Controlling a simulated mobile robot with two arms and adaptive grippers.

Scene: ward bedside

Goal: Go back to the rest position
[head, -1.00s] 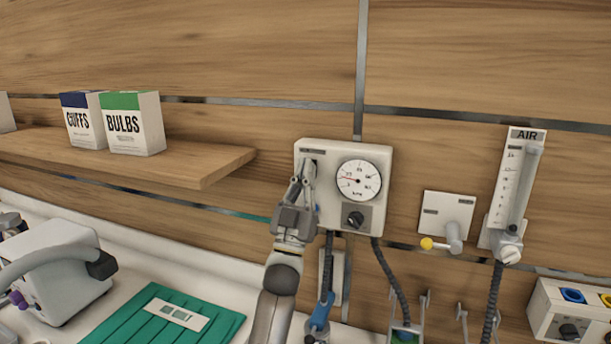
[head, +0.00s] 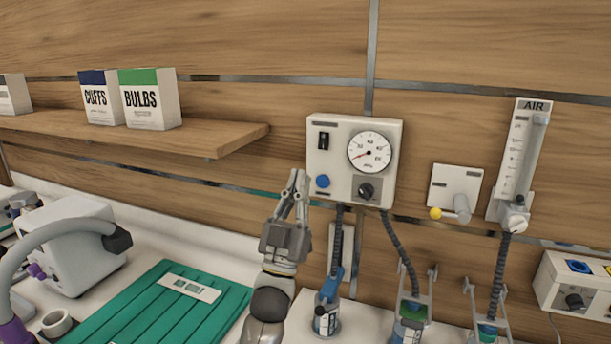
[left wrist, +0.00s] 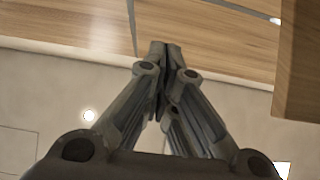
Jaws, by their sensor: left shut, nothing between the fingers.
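My left gripper (head: 296,190) is shut and empty in the head view. The unit has a round gauge (head: 369,152), a black switch (head: 323,141), a blue button (head: 323,181) and a dark knob (head: 366,191). In the left wrist view the closed fingertips (left wrist: 165,50) meet, with wood panelling and a pale surface behind. My right gripper is in neither view.
A wooden shelf (head: 225,138) with CUFFS (head: 100,98) and BULBS (head: 150,99) boxes juts out at left. An AIR flowmeter (head: 524,150) and a yellow-tipped wall outlet (head: 455,194) are at right.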

